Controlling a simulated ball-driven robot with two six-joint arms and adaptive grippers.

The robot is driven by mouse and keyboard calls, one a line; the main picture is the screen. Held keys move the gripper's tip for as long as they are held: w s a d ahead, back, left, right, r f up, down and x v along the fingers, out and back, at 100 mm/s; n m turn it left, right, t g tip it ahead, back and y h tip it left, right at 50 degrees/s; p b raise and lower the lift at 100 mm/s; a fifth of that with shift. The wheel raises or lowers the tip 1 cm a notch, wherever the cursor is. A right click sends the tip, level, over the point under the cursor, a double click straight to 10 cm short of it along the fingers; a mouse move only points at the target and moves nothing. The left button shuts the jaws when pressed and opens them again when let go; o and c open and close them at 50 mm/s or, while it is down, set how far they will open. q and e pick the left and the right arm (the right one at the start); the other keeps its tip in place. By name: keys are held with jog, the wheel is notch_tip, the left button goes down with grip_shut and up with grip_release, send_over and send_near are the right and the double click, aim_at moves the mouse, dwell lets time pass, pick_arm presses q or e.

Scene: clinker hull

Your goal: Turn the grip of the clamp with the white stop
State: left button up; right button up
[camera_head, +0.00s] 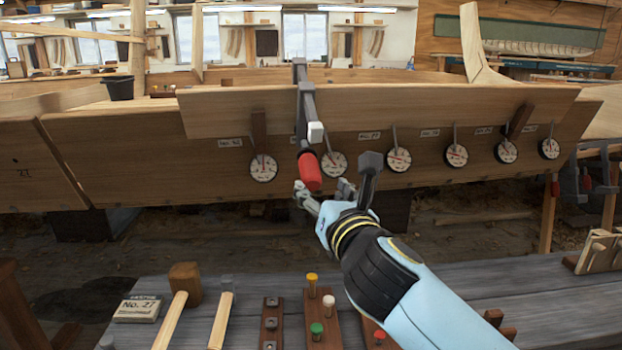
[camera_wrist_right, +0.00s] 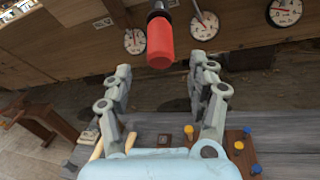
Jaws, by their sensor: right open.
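The clamp (camera_head: 306,100) hangs over the top edge of the wooden hull plank in the head view, with a white stop (camera_head: 315,132) on its side. Its red grip (camera_head: 309,171) points down and toward me; the grip also shows at the top middle of the right wrist view (camera_wrist_right: 160,42). My right gripper (camera_head: 323,190) is open and empty, just below the grip. In the wrist view its two fingers stand on either side of the grip's line, with the grip's end beyond the fingertips. No contact shows. My left gripper is not in view.
Several round dials (camera_head: 398,160) hang along the hull plank (camera_head: 380,110). The bench (camera_head: 470,300) below holds mallets (camera_head: 184,285), a No. 27 box (camera_head: 138,308) and racks of coloured pegs (camera_head: 328,302).

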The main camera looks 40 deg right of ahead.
aim_at(314, 182)
jog(key=x, duration=0.6)
jog(key=shift+w+b, duration=0.25)
jog(key=shift+b, duration=0.05)
jog(key=shift+w+d, duration=0.25)
jog(key=shift+w, duration=0.3)
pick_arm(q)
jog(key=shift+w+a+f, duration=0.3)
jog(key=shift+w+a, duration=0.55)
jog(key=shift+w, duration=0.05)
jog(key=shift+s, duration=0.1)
